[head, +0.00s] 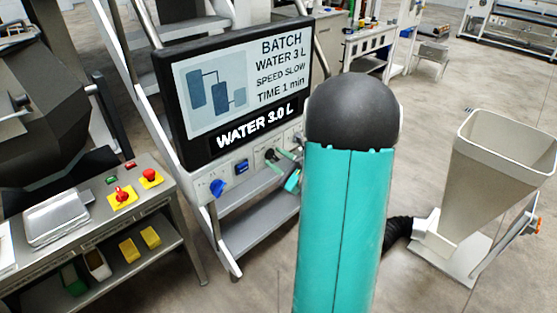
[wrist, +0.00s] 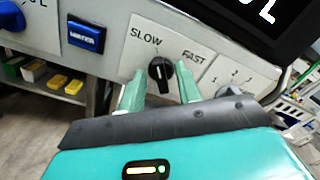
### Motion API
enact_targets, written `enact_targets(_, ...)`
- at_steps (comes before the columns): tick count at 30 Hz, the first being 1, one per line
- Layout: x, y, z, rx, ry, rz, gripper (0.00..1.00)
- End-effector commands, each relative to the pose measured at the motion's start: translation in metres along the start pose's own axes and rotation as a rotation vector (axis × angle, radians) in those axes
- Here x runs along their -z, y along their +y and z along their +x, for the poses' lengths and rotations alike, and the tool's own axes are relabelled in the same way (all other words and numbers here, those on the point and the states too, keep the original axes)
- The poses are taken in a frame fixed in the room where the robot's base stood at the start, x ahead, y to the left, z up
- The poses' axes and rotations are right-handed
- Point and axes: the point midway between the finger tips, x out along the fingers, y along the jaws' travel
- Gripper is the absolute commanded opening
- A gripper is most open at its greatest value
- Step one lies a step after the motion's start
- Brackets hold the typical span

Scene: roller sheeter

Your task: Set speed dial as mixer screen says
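The mixer screen (head: 250,80) in the head view reads BATCH, WATER 3 L, SPEED SLOW, TIME 1 min, with WATER 3.0 L below. The speed dial (wrist: 160,74) is a black knob below and between the labels SLOW and FAST in the wrist view. Its white mark is too small for me to tell the setting surely. The dial also shows small in the head view (head: 271,155). My gripper (wrist: 160,72) has its two green fingers apart, one on each side of the dial, with gaps visible. My arm hides part of the panel in the head view.
Left of the dial are a blue WATER button (wrist: 86,35) and a blue knob (head: 217,187). A numbered dial (wrist: 228,92) sits to its right, partly hidden. A bench with red buttons (head: 122,196) stands left, and a hopper (head: 495,170) right.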

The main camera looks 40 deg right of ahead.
Motion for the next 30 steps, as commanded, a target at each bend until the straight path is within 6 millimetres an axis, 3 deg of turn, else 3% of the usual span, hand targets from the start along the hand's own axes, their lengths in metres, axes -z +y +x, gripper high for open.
enact_targets(5, 0.001, -0.001, -0.014, 0.003, 0.002, 0.0, 0.34)
enact_targets(21, 0.001, -0.001, -0.122, 0.003, 0.003, 0.0, 0.34)
enact_targets(30, 0.0, 0.0, -0.139, 0.0, 0.0, 0.0, 0.34)
